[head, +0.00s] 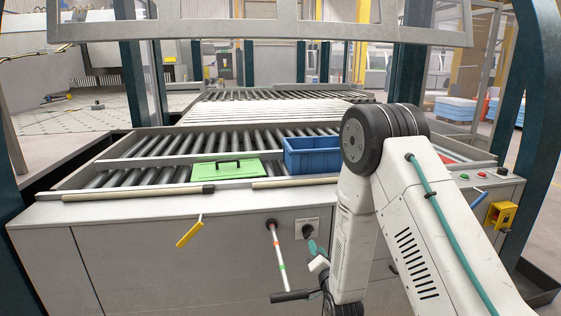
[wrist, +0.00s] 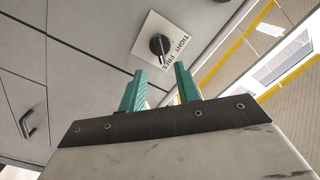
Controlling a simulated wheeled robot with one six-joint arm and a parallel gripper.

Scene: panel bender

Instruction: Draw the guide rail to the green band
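The guide rail (head: 277,247) is a thin pale rod with coloured bands, a green one about midway and reddish ones near its ends. It sticks out of the grey front panel and runs down to a dark crossbar handle (head: 292,296). To its right is a black knob (head: 307,231) on a white plate, which the wrist view shows marked TIGHT and FREE (wrist: 160,45). My gripper (head: 313,247) is just in front of the knob. In the wrist view its teal fingers (wrist: 161,74) are apart, with the knob beyond their tips. The rail is not clearly seen there.
A yellow tag-like handle (head: 189,234) hangs at the left of the panel. Buttons and a yellow box (head: 501,215) are at the right. My arm hides part of the panel.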

